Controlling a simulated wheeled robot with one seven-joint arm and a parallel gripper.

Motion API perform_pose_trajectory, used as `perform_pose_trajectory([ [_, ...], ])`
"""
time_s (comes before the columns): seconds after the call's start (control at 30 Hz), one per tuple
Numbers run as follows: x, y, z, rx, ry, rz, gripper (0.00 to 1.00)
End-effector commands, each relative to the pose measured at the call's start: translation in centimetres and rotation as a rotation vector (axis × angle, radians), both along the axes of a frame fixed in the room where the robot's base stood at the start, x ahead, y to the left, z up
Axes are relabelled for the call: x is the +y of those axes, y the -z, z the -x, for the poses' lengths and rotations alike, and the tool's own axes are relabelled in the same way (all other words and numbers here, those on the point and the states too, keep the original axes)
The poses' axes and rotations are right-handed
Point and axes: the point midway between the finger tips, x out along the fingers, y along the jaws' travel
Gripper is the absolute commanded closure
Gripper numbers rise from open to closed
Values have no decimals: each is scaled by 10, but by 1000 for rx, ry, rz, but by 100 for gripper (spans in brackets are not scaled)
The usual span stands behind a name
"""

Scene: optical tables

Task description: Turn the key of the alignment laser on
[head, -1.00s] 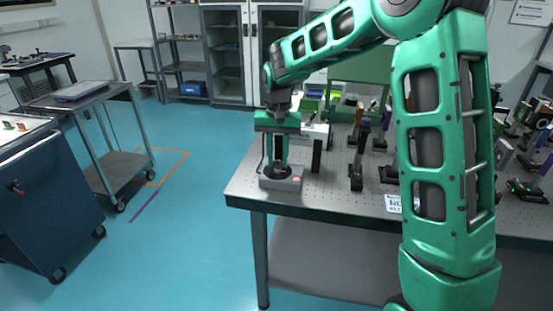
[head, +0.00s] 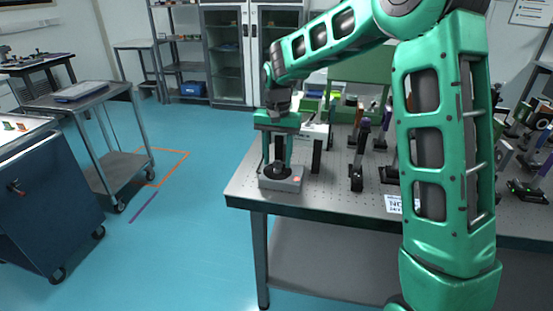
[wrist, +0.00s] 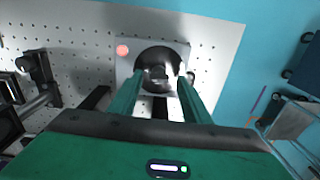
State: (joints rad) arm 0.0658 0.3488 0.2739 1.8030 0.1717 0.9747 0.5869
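The alignment laser is a low grey box (head: 290,184) at the near left corner of the perforated optical table. It also shows in the wrist view (wrist: 124,72), with a round black dial face on top and a red-pink lamp or button (wrist: 122,50) beside it. A small dark key knob (wrist: 158,76) stands at the middle of the dial. My gripper (head: 276,166) points straight down over the box. In the wrist view its two green fingers (wrist: 161,79) stand on either side of the knob, with gaps seeming to show. Contact with the knob cannot be made out.
The perforated table (head: 330,197) holds several dark posts and optic mounts right of the box, the nearest a black post (head: 317,156). A trolley (head: 85,97) and a blue cabinet (head: 50,205) stand at left. The floor between is clear.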

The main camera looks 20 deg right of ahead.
Motion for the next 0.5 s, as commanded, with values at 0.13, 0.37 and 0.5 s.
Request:
perform_pose_trajectory([
  [0.13,0,1,1,4,0,0,56],
  [0.37,0,-11,1,3,0,1,56],
  [0.5,0,-35,0,1,0,0,56],
])
